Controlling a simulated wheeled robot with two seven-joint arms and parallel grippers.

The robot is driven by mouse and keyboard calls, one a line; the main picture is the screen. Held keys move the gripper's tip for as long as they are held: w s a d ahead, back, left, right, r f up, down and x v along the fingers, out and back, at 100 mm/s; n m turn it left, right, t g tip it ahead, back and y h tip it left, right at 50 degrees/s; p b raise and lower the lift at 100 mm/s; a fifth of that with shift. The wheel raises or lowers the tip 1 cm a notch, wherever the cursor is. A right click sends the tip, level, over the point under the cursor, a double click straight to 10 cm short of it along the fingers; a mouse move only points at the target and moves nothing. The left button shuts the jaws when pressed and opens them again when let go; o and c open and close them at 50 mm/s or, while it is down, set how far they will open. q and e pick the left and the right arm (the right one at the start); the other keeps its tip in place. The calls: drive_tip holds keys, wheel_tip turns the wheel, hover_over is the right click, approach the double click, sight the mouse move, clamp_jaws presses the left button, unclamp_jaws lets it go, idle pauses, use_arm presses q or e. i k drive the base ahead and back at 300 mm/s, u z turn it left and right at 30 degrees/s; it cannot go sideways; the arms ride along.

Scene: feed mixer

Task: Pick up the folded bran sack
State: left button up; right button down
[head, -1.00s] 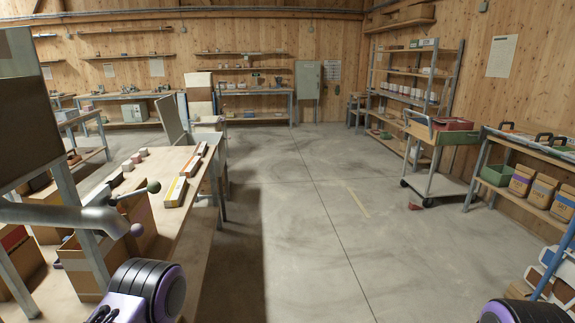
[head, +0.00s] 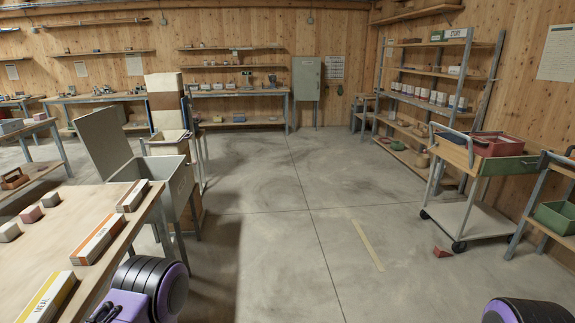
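I cannot make out a folded bran sack for certain. A small tan, lumpy thing (head: 422,160) sits on a low shelf of the rack at the right, too small to identify.
A workbench (head: 60,215) with long labelled boxes (head: 98,238) and small blocks fills the left. A grey bin (head: 155,168) stands beyond it. A wheeled cart (head: 478,218) with a red tray (head: 498,146) is right.

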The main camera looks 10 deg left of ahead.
sight(127, 204)
drive_tip(key=u, duration=0.05)
drive_tip(key=i, duration=1.3)
drive_tip(key=u, duration=1.25)
